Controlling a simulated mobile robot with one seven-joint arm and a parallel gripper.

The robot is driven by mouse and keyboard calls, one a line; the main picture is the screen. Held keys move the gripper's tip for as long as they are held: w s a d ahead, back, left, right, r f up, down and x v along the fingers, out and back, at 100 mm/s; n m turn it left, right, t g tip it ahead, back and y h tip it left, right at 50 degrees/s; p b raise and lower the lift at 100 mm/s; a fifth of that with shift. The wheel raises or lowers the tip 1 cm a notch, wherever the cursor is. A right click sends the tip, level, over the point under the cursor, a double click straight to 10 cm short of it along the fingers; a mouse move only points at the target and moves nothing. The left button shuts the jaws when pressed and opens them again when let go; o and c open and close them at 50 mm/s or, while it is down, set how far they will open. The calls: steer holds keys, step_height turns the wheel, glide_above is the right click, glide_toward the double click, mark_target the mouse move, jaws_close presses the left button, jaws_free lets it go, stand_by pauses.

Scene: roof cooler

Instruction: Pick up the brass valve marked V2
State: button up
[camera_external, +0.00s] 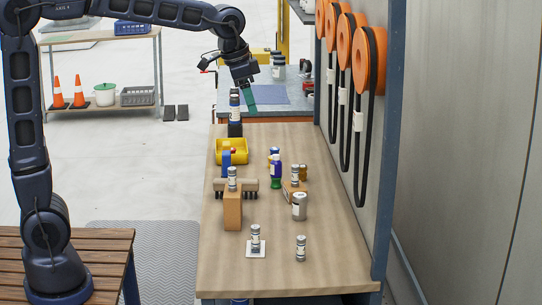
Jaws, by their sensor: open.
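I cannot read V2 on anything at this size, so I cannot tell which piece is the brass valve. Several small grey cylinders with white labels stand about the wooden bench: one on a white square (256,238), one at the front right (300,248), one on a brown block (232,178), one on a dark stand at the back (234,100), and one by a small box (295,174). A small brownish piece (303,172) stands beside that last one. My gripper (250,98) is open and points down above the bench's far end, just right of the dark stand's cylinder. It appears empty.
Orange hose reels (362,60) hang along the right wall. The bench's front left is clear.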

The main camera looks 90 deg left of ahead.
steer(key=w+a+f, duration=0.4)
steer(key=w+a, duration=0.6)
steer(key=a, duration=0.2)
steer(key=n+g, duration=0.1)
steer(key=g, duration=0.1)
glide_toward(303, 166)
steer(key=shift+a+f+h, duration=0.3)
steer(key=shift+a+f, duration=0.15)
steer(key=shift+a, duration=0.1)
steer(key=shift+a+f, duration=0.15)
steer(key=shift+f, duration=0.1)
steer(key=f, duration=0.4)
steer(key=shift+w+f, duration=0.25)
steer(key=shift+f, duration=0.15)
steer(key=shift+w+d+f, duration=0.1)
steer(key=shift+w+f, duration=0.05)
steer(key=shift+f, duration=1.3)
steer(key=shift+w+d+f, duration=0.1)
steer(key=shift+w+f, duration=0.05)
steer(key=shift+f, duration=1.3)
steer(key=shift+c, duration=0.2)
